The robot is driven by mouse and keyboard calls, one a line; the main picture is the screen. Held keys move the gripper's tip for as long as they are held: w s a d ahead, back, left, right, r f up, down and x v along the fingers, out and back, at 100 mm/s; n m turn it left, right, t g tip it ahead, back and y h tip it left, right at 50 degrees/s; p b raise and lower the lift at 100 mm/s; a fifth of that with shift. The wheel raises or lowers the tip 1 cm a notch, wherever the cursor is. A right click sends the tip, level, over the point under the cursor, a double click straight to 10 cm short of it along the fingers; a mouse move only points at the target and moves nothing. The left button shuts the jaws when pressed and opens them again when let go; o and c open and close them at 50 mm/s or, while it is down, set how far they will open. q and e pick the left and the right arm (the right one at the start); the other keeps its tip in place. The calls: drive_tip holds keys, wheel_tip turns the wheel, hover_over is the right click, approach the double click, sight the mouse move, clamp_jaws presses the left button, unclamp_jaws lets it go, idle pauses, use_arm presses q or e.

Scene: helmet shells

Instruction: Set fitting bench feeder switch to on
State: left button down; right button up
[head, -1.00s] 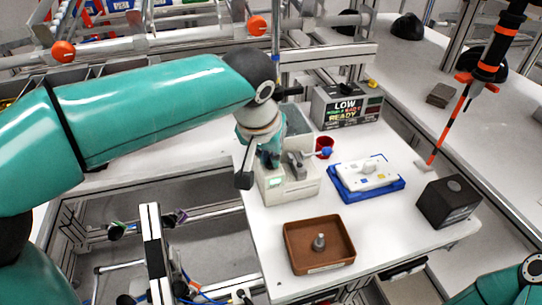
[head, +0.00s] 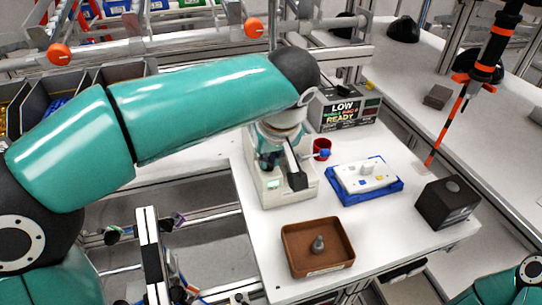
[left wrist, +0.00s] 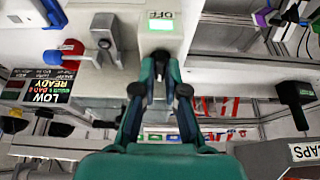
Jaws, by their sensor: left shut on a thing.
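The feeder (head: 287,197) is a pale beige machine at the left of the white bench, with a small lit green display (left wrist: 160,26) and a label reading OFF (left wrist: 160,14) in the left wrist view. My right gripper is out of view.
A blue tray (head: 394,188) with a white part, a dark box (head: 447,202) and a brown tray (head: 290,262) are on the bench. A black and orange tool (head: 489,62) hangs at right.

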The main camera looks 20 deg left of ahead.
use_arm(q)
drive_tip(key=shift+w+r, duration=0.1)
drive_tip(key=shift+r, duration=0.1)
drive_tip(key=c, duration=1.5)
unclamp_jaws()
drive_tip(key=shift+c, duration=0.2)
drive_tip(key=shift+o, duration=0.2)
drive_tip(key=shift+d+f, duration=0.1)
drive_tip(key=v, duration=1.2)
drive_tip(key=shift+f, duration=0.1)
